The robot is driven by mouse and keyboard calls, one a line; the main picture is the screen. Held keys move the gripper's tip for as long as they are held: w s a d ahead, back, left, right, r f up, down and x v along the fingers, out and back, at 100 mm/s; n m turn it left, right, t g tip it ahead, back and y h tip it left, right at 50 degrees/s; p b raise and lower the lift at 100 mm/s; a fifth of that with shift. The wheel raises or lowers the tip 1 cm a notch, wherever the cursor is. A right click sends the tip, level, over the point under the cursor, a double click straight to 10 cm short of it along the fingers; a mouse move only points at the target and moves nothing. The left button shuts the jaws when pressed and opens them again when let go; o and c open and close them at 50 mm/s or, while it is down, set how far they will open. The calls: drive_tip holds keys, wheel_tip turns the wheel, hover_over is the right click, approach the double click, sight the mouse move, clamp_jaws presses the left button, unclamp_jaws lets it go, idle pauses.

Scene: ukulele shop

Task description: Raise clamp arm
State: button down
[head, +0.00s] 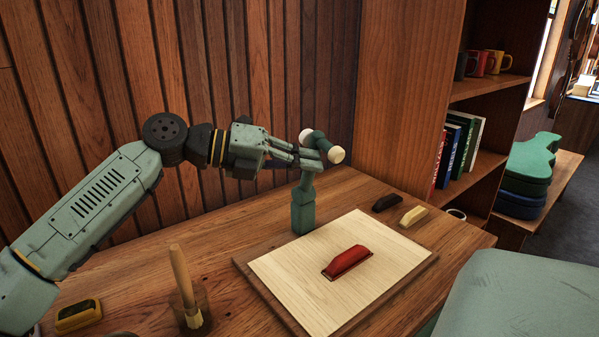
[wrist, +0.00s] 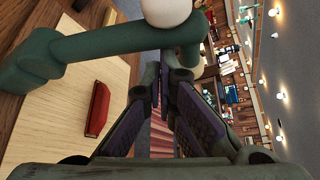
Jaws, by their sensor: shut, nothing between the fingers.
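The clamp is dark green. Its block-like base (head: 303,212) stands on the workbench at the back edge of a pale wooden board, and a narrow stem rises from it to a green bar with pale rounded ends (head: 336,155). In the wrist view the green clamp arm (wrist: 110,42) crosses the top of the picture with a pale knob (wrist: 166,12) above it. My gripper (head: 316,160) is shut and empty, its fingertips right beside the upper part of the clamp. They also show in the wrist view (wrist: 160,78), just below the arm; I cannot tell whether they touch it.
A red block (head: 347,261) lies on the pale board (head: 290,275). Black (head: 387,202) and cream (head: 413,216) blocks lie to its right. A wooden-handled tool (head: 182,275) stands at the front left, near a yellow-topped block (head: 78,315). A shelf unit (head: 410,90) rises behind.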

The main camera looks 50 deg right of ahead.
drive_tip(key=shift+w+d+r+p, duration=0.2)
drive_tip(key=shift+w+r, duration=0.05)
drive_tip(key=shift+w, duration=0.45)
drive_tip(key=shift+w+d+r+p, duration=0.2)
drive_tip(key=shift+w, duration=0.5)
drive_tip(key=shift+w, duration=0.1)
drive_tip(key=v, duration=1.2)
